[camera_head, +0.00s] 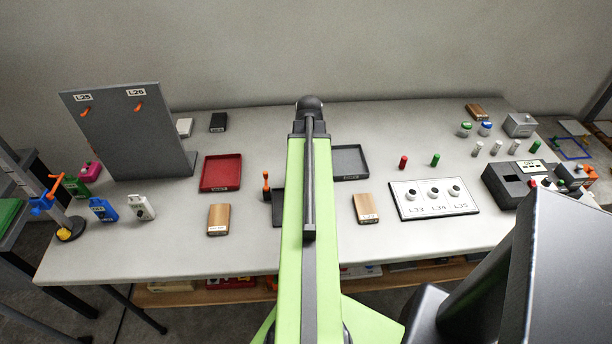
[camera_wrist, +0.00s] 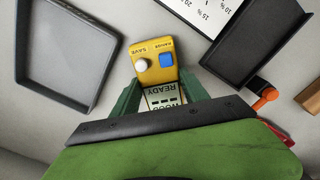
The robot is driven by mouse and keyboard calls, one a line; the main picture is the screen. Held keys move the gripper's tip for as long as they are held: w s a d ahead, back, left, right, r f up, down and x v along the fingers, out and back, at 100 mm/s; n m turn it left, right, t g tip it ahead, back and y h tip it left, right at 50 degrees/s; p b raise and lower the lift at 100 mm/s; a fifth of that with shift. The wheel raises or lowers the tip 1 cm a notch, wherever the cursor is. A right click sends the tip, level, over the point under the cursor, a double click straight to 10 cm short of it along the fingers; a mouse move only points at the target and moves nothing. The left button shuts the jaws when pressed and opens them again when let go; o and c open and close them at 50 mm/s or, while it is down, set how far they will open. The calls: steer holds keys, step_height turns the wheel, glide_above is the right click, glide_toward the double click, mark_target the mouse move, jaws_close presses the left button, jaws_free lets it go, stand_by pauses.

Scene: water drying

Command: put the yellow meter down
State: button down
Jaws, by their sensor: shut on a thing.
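The lower part of the meter is hidden by my gripper's dark front edge. I cannot tell whether its underside touches the table. In the head view my own arm hides the meter and my gripper.
A grey tray (camera_head: 350,150) lies beside the meter; its rim (camera_wrist: 104,66) shows in the wrist view. A black holder (camera_wrist: 250,40), an orange-handled tool (camera_wrist: 264,97) and a white scale card (camera_wrist: 203,10) are close by. A red tray (camera_head: 221,186) and wooden blocks (camera_head: 219,220) stand further off.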

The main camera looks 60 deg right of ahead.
steer(key=shift+w+a, duration=0.1)
steer(key=shift+w, duration=0.05)
steer(key=shift+f, duration=0.25)
steer(key=c, duration=0.6)
jaws_free()
steer(key=shift+r, duration=0.1)
step_height(320, 180, up, 12)
steer(key=p, duration=1.2)
steer(key=shift+r+p, duration=0.15)
steer(key=shift+p, duration=0.15)
